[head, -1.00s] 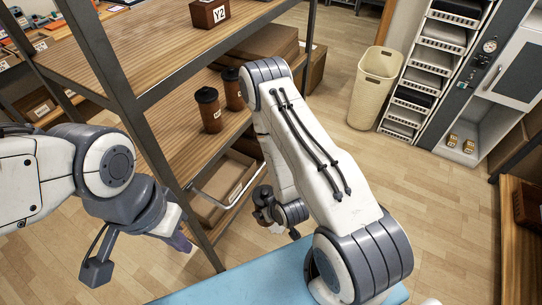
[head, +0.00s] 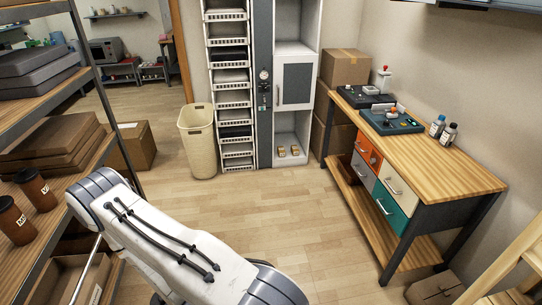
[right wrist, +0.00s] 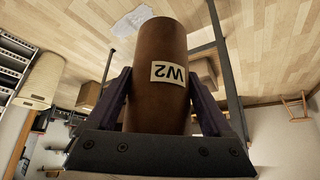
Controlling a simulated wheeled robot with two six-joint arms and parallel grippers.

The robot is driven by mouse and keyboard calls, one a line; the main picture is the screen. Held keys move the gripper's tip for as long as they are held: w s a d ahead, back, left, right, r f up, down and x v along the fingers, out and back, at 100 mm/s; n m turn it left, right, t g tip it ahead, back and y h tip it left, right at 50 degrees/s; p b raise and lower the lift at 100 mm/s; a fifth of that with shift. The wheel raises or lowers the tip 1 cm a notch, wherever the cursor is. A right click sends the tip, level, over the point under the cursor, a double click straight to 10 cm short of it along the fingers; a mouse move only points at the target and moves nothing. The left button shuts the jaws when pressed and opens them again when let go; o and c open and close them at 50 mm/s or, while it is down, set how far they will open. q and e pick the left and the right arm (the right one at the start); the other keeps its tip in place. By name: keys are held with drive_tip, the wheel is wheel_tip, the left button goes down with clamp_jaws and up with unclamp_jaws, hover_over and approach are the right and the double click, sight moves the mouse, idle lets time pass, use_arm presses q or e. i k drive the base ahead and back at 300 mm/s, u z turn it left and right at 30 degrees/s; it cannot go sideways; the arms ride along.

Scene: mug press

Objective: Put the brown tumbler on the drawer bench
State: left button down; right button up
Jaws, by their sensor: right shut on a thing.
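The drawer bench (head: 455,178) stands at the right, with a wooden top, a lower shelf, and orange, grey, white and teal drawers. My left gripper is not in view.
Dark devices (head: 390,121) and small bottles (head: 448,134) stand on the bench's back half; its front end is bare. Two lidded brown cups (head: 35,190) stand on the left shelf. A cream bin (head: 198,145) is by the tray rack (head: 229,85). Open floor lies between shelf and bench.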

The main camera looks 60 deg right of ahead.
sight(397, 143)
drive_tip(key=z, duration=0.8)
drive_tip(key=i, duration=0.75)
drive_tip(key=z, duration=1.65)
drive_tip(key=i, duration=1.5)
drive_tip(key=z, duration=0.45)
